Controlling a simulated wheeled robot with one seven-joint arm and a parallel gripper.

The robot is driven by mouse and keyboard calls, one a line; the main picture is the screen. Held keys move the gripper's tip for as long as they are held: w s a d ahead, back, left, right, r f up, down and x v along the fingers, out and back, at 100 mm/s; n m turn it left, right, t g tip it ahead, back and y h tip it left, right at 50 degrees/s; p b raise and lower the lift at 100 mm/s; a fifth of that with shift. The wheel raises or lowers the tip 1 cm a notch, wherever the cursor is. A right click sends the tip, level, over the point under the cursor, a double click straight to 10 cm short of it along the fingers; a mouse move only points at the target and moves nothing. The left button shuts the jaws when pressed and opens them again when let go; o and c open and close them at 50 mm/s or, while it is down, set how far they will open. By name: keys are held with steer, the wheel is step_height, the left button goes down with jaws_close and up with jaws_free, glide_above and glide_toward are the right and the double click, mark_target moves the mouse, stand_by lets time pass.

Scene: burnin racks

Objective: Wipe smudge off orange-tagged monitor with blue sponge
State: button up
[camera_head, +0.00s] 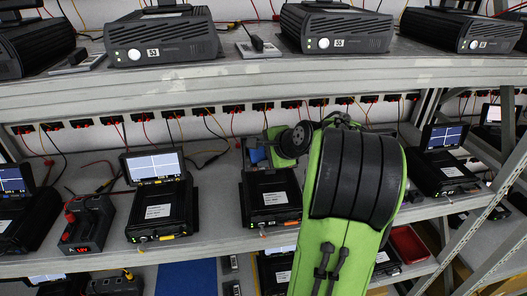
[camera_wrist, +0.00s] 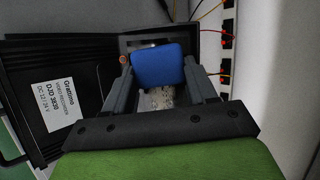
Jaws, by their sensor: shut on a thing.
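The blue sponge (camera_wrist: 158,66) is held between the two fingers of my gripper (camera_wrist: 159,72) in the wrist view. In the head view a small part of the sponge (camera_head: 257,156) shows left of my gripper (camera_head: 268,153), above a black recorder box (camera_head: 270,190). That box has a small orange tag (camera_head: 292,222) on its front edge. Its monitor is mostly hidden behind the sponge and my arm; a dark frame (camera_wrist: 150,41) shows behind the sponge. I cannot tell whether the sponge touches the screen. No smudge can be made out clearly.
A yellow-tagged unit with a lit monitor (camera_head: 154,167) stands to the left, beside a black and red device (camera_head: 87,224). Another monitor (camera_head: 444,137) stands to the right. The upper shelf (camera_head: 250,80) runs above, and wires hang along the back. A red tray (camera_head: 408,243) is below right.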

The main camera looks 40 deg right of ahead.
steer(key=shift+s+d+r+p, duration=0.1)
steer(key=shift+s+d+p, duration=0.3)
steer(key=shift+s+d, duration=0.25)
steer(key=shift+s+d+r+p, duration=0.1)
steer(key=shift+s+d+p, duration=0.35)
steer(key=shift+d, duration=0.3)
steer(key=shift+s+d+f+p, duration=0.1)
steer(key=shift+s+d+p, duration=0.45)
steer(key=shift+d, duration=0.3)
steer(key=shift+s+d+p, duration=0.45)
steer(key=shift+s+d, duration=0.15)
steer(key=shift+d, duration=0.25)
steer(key=shift+w+a+f, duration=0.1)
steer(key=shift+w+a, duration=0.4)
steer(key=shift+a, duration=0.15)
steer(key=shift+w+a+f, duration=0.1)
steer(key=shift+w+a, duration=0.35)
steer(key=shift+a, duration=0.2)
steer(key=shift+w+a+b, duration=0.2)
steer(key=shift+w+a, duration=0.5)
steer(key=shift+a, duration=0.25)
steer(key=shift+w+a+b, duration=0.2)
steer(key=shift+w+a, duration=0.5)
steer(key=shift+a, duration=0.25)
steer(key=shift+r, duration=0.1)
